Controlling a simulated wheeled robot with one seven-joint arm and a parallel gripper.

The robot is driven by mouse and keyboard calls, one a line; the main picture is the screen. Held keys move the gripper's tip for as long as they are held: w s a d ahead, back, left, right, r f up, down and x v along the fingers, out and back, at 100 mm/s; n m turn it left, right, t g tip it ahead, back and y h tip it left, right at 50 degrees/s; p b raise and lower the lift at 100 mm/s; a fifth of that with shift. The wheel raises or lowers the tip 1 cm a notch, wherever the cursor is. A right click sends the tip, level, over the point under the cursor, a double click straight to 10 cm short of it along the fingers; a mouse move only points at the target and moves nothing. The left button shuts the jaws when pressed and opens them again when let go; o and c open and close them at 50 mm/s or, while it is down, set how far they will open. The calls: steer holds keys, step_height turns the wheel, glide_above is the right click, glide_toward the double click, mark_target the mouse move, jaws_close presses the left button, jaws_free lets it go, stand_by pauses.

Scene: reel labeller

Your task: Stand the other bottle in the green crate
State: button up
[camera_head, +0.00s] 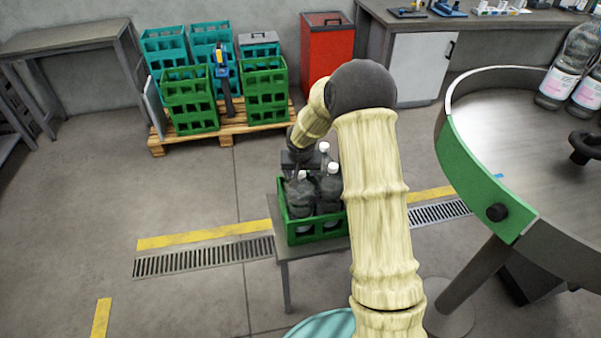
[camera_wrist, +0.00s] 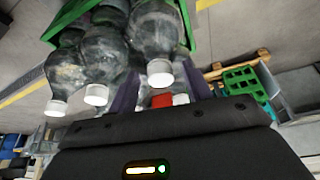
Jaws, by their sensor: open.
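The green crate (camera_head: 291,231) stands on a small grey table below my arm. Several clear bottles with white caps stand in it, including a front bottle (camera_head: 329,190) and a left bottle (camera_head: 300,195). My gripper (camera_head: 298,162) is at the crate's far left side, partly hidden by my own arm. In the wrist view my gripper (camera_wrist: 160,88) is open, and the white cap of one bottle (camera_wrist: 155,35) shows between its fingers; contact cannot be told. The crate's green wall (camera_wrist: 187,18) shows behind. Two bottles with pink labels (camera_head: 560,88) stand on the round table at right.
The round table (camera_head: 490,130) has a raised rim and a green panel. A pallet (camera_head: 226,140) with teal and green crates stands at the back, beside a red bin (camera_head: 327,55). A workbench runs along the back right. Floor at left is clear.

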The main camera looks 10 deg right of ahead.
steer(key=v, duration=1)
steer(key=shift+s+r, duration=0.15)
steer(key=shift+r, duration=0.05)
steer(key=s+r+n+g, duration=0.1)
steer(key=s+r+n, duration=0.1)
steer(key=s, duration=2.3)
steer(key=shift+d+g+y, duration=0.4)
steer(key=shift+r, duration=0.15)
